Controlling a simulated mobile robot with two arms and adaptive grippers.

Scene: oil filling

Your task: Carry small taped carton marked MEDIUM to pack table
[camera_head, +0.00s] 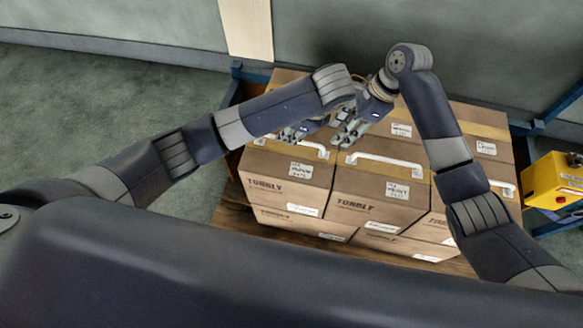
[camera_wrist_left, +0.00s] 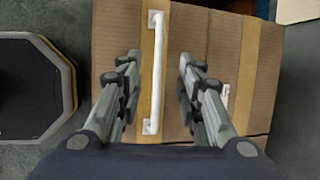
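Brown taped cartons with white handles are stacked in the head view. The front-left carton (camera_head: 270,172) has a white label (camera_head: 300,168) that seems to read MEDIUM, though the print is blurred. My left gripper (camera_head: 293,133) is over that carton's top. In the left wrist view my left gripper (camera_wrist_left: 157,68) is open, with its fingers on either side of a white handle (camera_wrist_left: 156,75) on a taped carton top (camera_wrist_left: 208,50). Contact cannot be told. My right gripper (camera_head: 348,132) hangs beside it over the stack, fingers apart, with nothing seen in it. It partly hides the cartons behind.
The front-middle carton (camera_head: 365,195) stands close against the front-left one, with more cartons behind, right and below. All rest on a wooden pallet (camera_head: 232,222). A yellow box (camera_head: 552,182) stands at the right. Open floor (camera_head: 90,105) lies to the left. The pack table is not identifiable.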

